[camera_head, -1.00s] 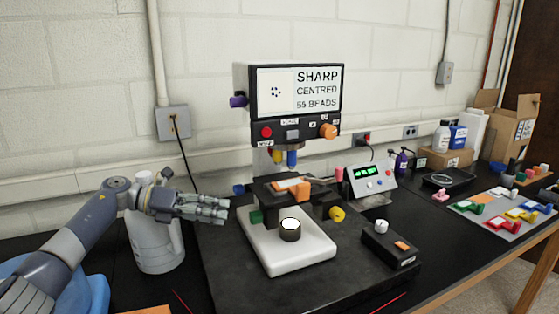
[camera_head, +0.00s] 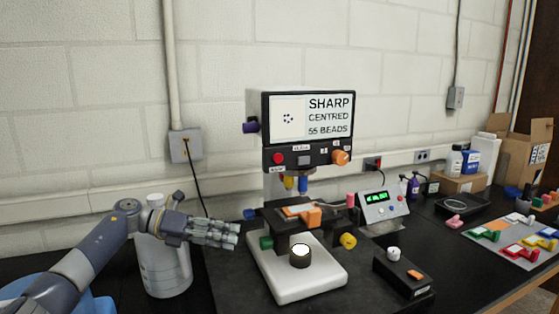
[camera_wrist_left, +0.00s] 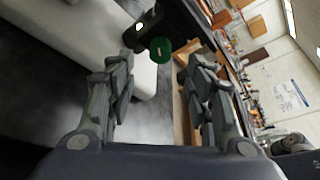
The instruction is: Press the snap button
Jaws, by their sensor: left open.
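The microscope's screen unit (camera_head: 308,130) reads "SHARP CENTRED 55 BEADS". Its lower panel has a red round button (camera_head: 278,158), a grey square button (camera_head: 305,160) and an orange knob (camera_head: 341,157). The small labels are too blurred to tell which one is the snap button. My left gripper (camera_head: 237,235) is open and empty, left of the microscope stage (camera_head: 285,215), lower than the panel and apart from it. In the left wrist view its two fingers (camera_wrist_left: 158,68) are spread, with the green knob (camera_wrist_left: 160,50) beyond them. My right gripper is not in view.
The white microscope base (camera_head: 300,285) stands on a black bench. A small black box (camera_head: 403,275) with knobs and a display box (camera_head: 382,207) are at right. A purple knob (camera_head: 250,127) sticks out left of the screen.

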